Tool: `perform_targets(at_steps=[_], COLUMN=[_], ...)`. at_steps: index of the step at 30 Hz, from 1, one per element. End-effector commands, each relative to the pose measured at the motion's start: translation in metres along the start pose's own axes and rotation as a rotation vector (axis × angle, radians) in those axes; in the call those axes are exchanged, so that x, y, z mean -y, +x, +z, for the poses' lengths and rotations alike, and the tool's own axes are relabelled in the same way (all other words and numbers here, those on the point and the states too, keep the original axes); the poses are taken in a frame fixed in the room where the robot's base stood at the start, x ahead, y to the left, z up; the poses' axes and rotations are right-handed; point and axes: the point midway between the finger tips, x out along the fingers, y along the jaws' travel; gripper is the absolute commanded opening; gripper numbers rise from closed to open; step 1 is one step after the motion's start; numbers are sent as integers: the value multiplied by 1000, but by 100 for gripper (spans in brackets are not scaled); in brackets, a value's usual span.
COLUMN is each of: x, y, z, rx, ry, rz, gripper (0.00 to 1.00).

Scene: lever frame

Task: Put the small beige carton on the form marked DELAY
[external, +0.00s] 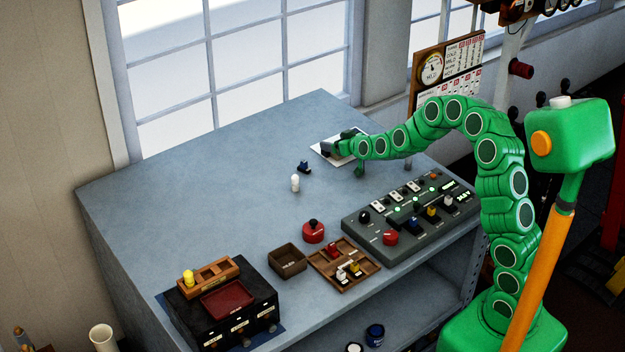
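A white sheet (319,150) lies flat near the far right of the grey-blue table; it may be the form, but no writing on it can be read here. My gripper (336,147) is low over this sheet and covers much of it. The gripper's fingers are small and dark in this view, so I cannot tell whether they are open or shut, or whether they hold anything. I cannot make out the small beige carton; it may be hidden by my gripper.
A white peg-like piece (295,183) and a dark blue piece (304,167) stand left of the sheet. A grey control panel (412,217), red button (314,232), brown box (287,262), wooden tray (344,265) and black box (228,310) line the front. The table's back left is clear.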

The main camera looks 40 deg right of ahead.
Motion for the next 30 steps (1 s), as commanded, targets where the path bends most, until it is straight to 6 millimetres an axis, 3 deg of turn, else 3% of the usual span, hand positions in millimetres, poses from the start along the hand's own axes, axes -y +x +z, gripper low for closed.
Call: perform_targets(at_steps=[1,7,14,30], x=[0,0,0,0], y=[2,2,-2,-58], z=[8,10,1,-5], rx=[13,16,16,11], ry=[0,0,1,-1], rz=[-1,-1,-1,-2], gripper=[83,83,83,83])
